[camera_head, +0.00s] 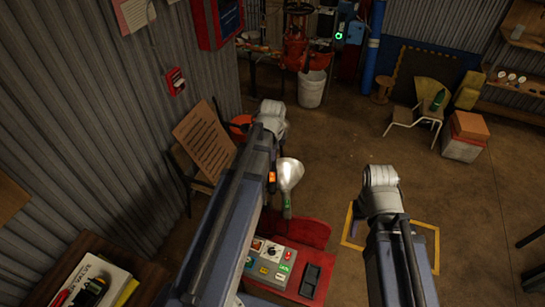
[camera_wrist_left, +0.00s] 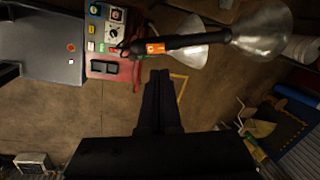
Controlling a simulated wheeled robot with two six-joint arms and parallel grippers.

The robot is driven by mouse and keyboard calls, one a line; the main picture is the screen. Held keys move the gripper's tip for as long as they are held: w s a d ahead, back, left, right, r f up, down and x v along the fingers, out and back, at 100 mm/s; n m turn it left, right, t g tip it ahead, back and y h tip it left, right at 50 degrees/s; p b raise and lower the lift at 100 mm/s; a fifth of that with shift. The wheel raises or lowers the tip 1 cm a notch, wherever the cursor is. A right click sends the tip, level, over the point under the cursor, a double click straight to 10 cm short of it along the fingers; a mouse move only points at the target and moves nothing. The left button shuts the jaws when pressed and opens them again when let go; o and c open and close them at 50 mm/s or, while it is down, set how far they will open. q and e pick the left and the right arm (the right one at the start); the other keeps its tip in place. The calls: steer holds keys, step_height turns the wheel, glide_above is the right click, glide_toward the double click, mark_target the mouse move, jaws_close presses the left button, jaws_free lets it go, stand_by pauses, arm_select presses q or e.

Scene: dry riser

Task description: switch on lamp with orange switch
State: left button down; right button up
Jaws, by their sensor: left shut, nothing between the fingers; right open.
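An orange switch (camera_wrist_left: 155,48) sits on a dark lamp stem in the left wrist view. That stem leads right to a silver lamp shade (camera_wrist_left: 262,35). A second silver shade (camera_wrist_left: 190,40) shows just behind the stem. My left gripper (camera_wrist_left: 158,74) is shut and empty, below and apart from the orange switch in that view. In the head view the orange switch (camera_head: 272,176) shows right beside my left arm, which hides much around it. A silver shade (camera_head: 290,173) with a green part on its stem stands just right of it.
A red stand (camera_head: 300,232) carries a grey panel (camera_head: 270,262) with coloured buttons and a dial. A board leans on a chair (camera_head: 203,140) at left. A wooden table (camera_head: 135,270) is at lower left. Floor to the right is mostly open, with a yellow marked square (camera_head: 436,250).

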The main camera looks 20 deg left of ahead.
mark_target(273, 174)
arm_select(q)
steer(key=f+b, duration=0.3)
steer(key=f, duration=0.1)
steer(key=w+f+b, duration=0.1)
steer(key=f+b, duration=0.3)
steer(key=w+a+f+b, duration=0.1)
steer(key=f+b, duration=0.3)
